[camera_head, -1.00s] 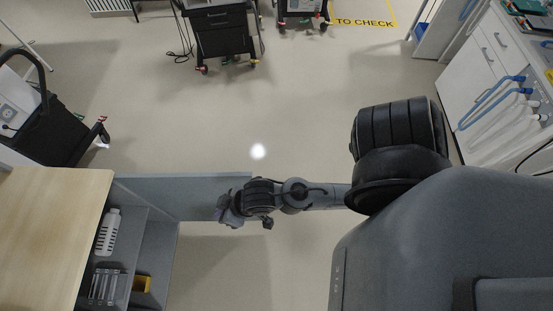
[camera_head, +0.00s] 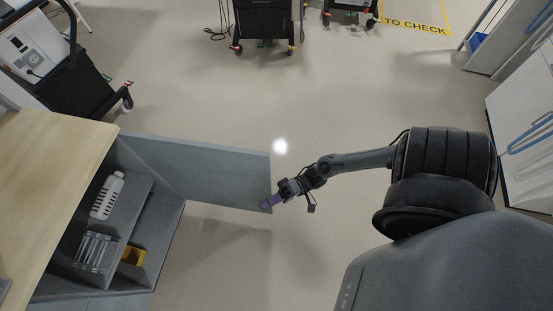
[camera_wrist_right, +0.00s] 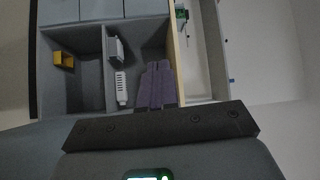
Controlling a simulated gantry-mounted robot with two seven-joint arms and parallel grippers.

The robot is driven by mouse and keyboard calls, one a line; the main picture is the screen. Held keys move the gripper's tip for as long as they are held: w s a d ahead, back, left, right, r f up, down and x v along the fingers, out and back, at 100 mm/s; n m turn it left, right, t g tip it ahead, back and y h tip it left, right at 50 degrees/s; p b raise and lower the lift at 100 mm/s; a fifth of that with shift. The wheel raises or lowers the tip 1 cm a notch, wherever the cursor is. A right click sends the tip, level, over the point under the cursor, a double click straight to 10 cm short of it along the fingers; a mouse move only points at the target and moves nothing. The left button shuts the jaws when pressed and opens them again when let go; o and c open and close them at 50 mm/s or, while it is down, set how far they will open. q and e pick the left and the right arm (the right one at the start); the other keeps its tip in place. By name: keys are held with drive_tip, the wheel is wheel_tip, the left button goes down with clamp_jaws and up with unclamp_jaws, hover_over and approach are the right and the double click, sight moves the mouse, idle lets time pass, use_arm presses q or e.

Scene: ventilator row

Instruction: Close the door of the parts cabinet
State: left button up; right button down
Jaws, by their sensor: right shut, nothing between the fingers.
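The parts cabinet (camera_head: 168,232) stands at the lower left under a wooden top. Its grey door (camera_head: 205,172) is wide open and sticks out to the right. My right gripper (camera_head: 267,204) is at the door's free end, with purple fingers shut and empty. The fingertips overlap the door's lower corner in the head view; I cannot tell whether they touch. In the right wrist view, the shut fingers (camera_wrist_right: 157,86) point toward the open cabinet interior (camera_wrist_right: 84,88). My left gripper is out of view.
A wheeled ventilator cart (camera_head: 75,80) stands at the upper left, another dark cart (camera_head: 263,25) at the top. The floor between is clear.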

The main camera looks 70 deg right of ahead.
use_arm(q)
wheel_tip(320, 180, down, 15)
drive_tip(key=b, duration=1.2)
use_arm(e)
drive_tip(key=d+f+g, duration=0.1)
drive_tip(key=d+f, duration=0.3)
drive_tip(key=d, duration=1)
drive_tip(key=d+f+g, duration=0.1)
drive_tip(key=d+f, duration=0.2)
drive_tip(key=d, duration=1.1)
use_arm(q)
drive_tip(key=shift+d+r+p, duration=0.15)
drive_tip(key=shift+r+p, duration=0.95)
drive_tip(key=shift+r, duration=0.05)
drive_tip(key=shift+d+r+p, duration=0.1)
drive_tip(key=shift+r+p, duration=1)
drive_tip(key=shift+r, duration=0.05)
use_arm(e)
drive_tip(key=w+a, duration=0.3)
drive_tip(key=a, duration=0.9)
drive_tip(key=shift+w+a+f+m, duration=0.15)
drive_tip(key=shift+w+a+m, duration=0.15)
drive_tip(key=shift+w+a, duration=0.05)
